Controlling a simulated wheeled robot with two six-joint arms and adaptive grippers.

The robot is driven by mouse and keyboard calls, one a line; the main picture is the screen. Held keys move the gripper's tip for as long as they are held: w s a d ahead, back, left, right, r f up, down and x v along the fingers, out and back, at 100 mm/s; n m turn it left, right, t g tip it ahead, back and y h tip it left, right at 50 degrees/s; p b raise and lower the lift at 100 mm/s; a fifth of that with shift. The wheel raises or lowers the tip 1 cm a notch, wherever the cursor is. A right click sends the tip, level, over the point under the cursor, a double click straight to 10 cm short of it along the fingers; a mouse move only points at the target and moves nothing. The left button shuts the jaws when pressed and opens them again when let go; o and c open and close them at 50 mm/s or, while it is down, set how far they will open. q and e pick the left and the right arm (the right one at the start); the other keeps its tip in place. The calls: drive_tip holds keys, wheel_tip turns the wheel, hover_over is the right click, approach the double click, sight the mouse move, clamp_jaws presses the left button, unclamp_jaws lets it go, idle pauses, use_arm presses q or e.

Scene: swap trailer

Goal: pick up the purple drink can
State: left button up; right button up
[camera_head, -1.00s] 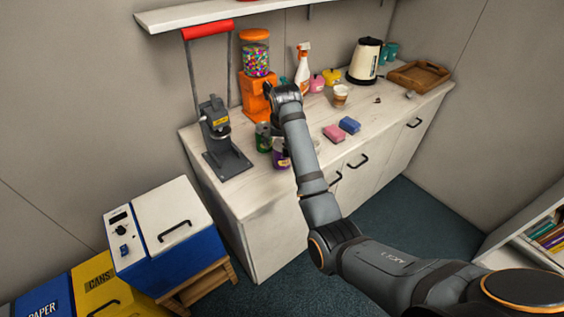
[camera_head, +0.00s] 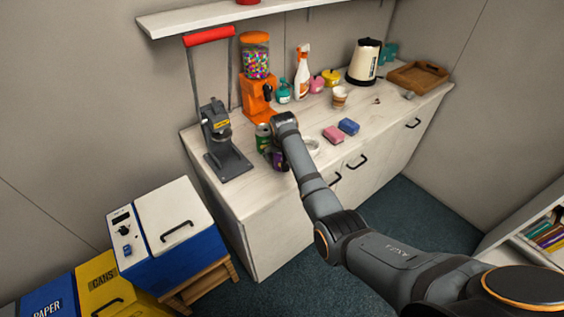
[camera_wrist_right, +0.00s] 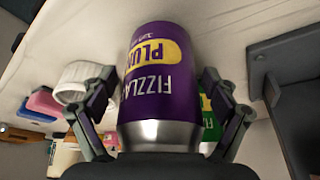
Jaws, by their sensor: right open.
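The purple drink can (camera_head: 279,163) stands on the counter near its front edge, partly hidden by my right arm in the head view. In the right wrist view the can (camera_wrist_right: 158,85) fills the middle, its lettering upside down. My right gripper (camera_wrist_right: 160,100) is open, with one finger on each side of the can; I cannot tell whether they touch it. In the head view the gripper is mostly hidden behind its own wrist. My left gripper is not in view.
A green can (camera_head: 263,139) stands close behind the purple one. A can crusher (camera_head: 226,160) is to the left, an orange candy dispenser (camera_head: 258,98) behind. A white bowl (camera_head: 312,147) and pink (camera_head: 333,135) and blue (camera_head: 349,126) sponges lie to the right.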

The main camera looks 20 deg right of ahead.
drive_tip(key=shift+f, duration=0.15)
drive_tip(key=c, duration=0.9)
